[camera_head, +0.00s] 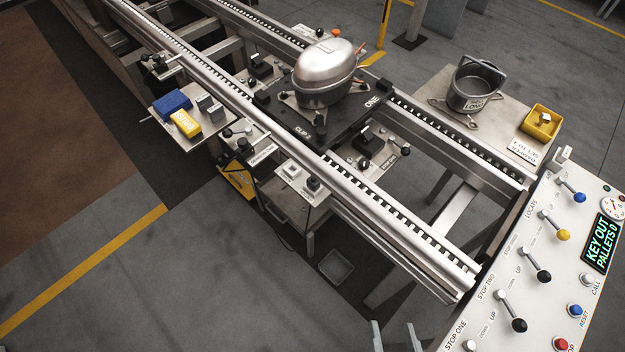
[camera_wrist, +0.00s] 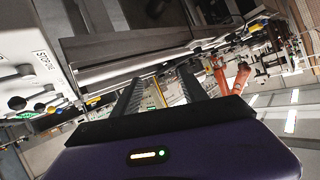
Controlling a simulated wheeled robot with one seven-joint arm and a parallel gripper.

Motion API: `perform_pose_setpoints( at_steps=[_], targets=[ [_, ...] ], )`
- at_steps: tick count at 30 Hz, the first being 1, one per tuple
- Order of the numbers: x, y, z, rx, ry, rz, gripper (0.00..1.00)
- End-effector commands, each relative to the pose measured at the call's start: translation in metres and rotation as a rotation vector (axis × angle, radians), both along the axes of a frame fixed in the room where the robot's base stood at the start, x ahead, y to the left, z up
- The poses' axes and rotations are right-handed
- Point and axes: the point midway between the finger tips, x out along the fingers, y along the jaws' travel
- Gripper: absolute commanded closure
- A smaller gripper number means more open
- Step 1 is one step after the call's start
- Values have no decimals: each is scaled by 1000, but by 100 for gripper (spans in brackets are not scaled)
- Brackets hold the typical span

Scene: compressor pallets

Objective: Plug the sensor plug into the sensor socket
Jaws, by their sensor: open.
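My gripper (camera_head: 395,336) shows only as two grey fingertips at the bottom edge of the head view, apart from each other. In the wrist view my gripper (camera_wrist: 160,75) is open, with nothing between its fingers. It is in front of the conveyor, left of the control panel, far from the compressor. A silver compressor (camera_head: 325,65) stands on a dark pallet (camera_head: 298,122) marked ONE on the conveyor. I cannot pick out the sensor plug or the sensor socket for sure; small black and white fittings (camera_head: 292,171) sit on a plate beside the near rail.
The control panel (camera_head: 535,262) with levers and a display reading KEY OUT PALLETS 0 stands at right. A side table (camera_head: 497,123) holds a pot and yellow bin (camera_head: 541,122). Blue and yellow blocks (camera_head: 186,123) lie on a left shelf. The floor at lower left is clear.

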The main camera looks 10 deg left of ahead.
Motion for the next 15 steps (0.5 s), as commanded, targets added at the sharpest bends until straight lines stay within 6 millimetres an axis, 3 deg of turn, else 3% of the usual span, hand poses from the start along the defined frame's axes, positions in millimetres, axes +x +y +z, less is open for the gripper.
perform_pose_setpoints(
  at_steps=[1,6,15],
  targets=[
    [18,18,-12,32,18,26,49],
    [66,85,-51,116,112,147,49],
    [142,200,-81,142,275,432,49]
  ],
)
